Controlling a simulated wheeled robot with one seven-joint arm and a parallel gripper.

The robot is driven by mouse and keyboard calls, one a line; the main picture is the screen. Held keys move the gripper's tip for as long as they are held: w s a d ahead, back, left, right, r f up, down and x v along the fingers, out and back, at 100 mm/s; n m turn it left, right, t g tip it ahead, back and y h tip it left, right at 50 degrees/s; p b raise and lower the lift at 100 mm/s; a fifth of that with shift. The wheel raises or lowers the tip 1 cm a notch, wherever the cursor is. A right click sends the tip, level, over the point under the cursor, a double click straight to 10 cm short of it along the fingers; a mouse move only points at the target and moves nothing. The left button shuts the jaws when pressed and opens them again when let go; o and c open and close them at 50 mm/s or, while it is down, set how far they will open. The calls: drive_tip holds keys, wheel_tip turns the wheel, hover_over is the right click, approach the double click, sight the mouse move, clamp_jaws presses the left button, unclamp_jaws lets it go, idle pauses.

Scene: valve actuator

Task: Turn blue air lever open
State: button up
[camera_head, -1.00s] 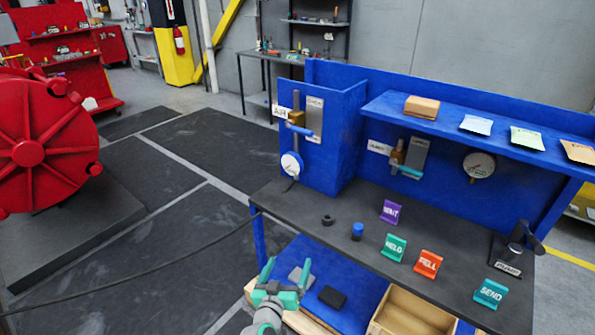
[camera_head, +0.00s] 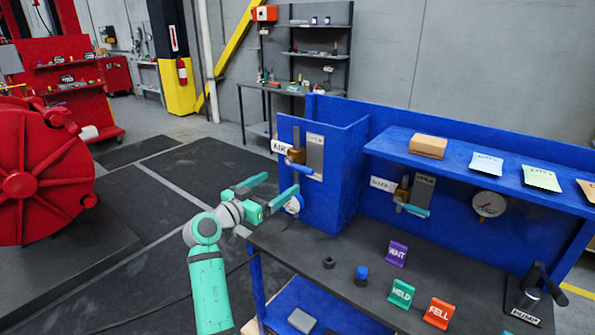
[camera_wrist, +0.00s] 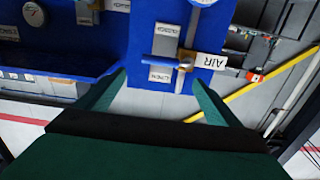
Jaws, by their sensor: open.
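The blue air lever (camera_head: 300,167) sticks out from a brass valve body (camera_head: 296,152) on the blue panel beside the AIR sign (camera_head: 281,147). It lies roughly across the vertical pipe. My gripper (camera_head: 281,184) is open and empty, in front of and a little below the lever in the head view. In the wrist view the lever (camera_wrist: 167,61) appears ahead, between the two spread fingertips of my gripper (camera_wrist: 160,76), apart from both. The AIR sign (camera_wrist: 210,61) is right of it there. Labelled plates (camera_wrist: 162,75) sit beside the valve.
A gauge (camera_head: 294,204) sits below the lever, partly hidden by my gripper. A second valve with a teal lever (camera_head: 415,210) is to the right. The dark bench top (camera_head: 320,248) holds a blue-capped part (camera_head: 361,274) and coloured signs (camera_head: 397,253). Open floor lies left.

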sight(300, 169)
drive_tip(key=x, duration=1)
drive_tip(key=shift+w+d, duration=0.15)
drive_tip(key=shift+w, duration=0.15)
